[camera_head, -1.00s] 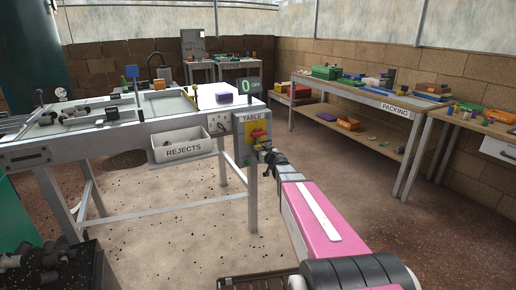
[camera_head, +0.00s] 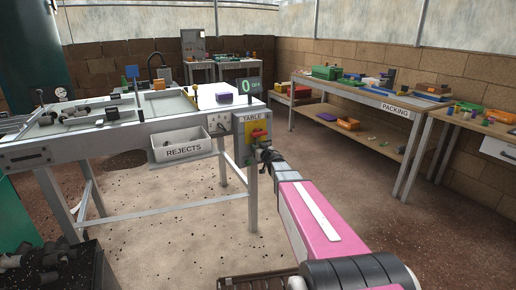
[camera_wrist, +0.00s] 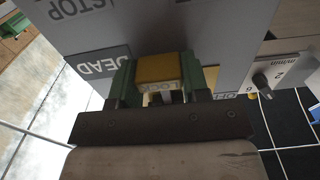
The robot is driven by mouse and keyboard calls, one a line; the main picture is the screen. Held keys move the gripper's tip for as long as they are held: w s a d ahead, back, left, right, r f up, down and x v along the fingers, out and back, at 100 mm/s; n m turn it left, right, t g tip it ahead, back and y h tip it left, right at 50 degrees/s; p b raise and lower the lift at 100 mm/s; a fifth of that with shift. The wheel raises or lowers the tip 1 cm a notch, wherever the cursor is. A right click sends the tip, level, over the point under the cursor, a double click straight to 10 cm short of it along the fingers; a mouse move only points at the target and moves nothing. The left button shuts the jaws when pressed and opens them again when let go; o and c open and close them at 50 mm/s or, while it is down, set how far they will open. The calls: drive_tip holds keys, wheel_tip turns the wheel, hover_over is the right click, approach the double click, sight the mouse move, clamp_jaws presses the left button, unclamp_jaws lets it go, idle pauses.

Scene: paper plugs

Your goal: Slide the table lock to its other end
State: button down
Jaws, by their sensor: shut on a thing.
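The table lock is a yellow block (camera_wrist: 158,68) marked LOCK, seen in the wrist view at the front of a grey panel (camera_wrist: 180,35). My gripper (camera_wrist: 164,82) is shut on it, with one green-padded finger on each side. A DEAD label (camera_wrist: 103,66) lies to the left of the block. Another label to the right is partly hidden by my finger. In the head view my gripper (camera_head: 265,153) is at the post below the TABLE sign (camera_head: 252,117) and its yellow-and-red switch (camera_head: 258,133). The lock is too small and covered to make out there.
A white REJECTS bin (camera_head: 183,146) hangs from the table left of the panel. A knob (camera_wrist: 262,80) is to the right of the lock in the wrist view. The PACKING bench (camera_head: 392,108) stands at the right. The floor between is clear.

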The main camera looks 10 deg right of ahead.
drive_tip(key=shift+f, duration=1.05)
drive_tip(key=c, duration=0.6)
unclamp_jaws()
drive_tip(key=v, duration=1.1)
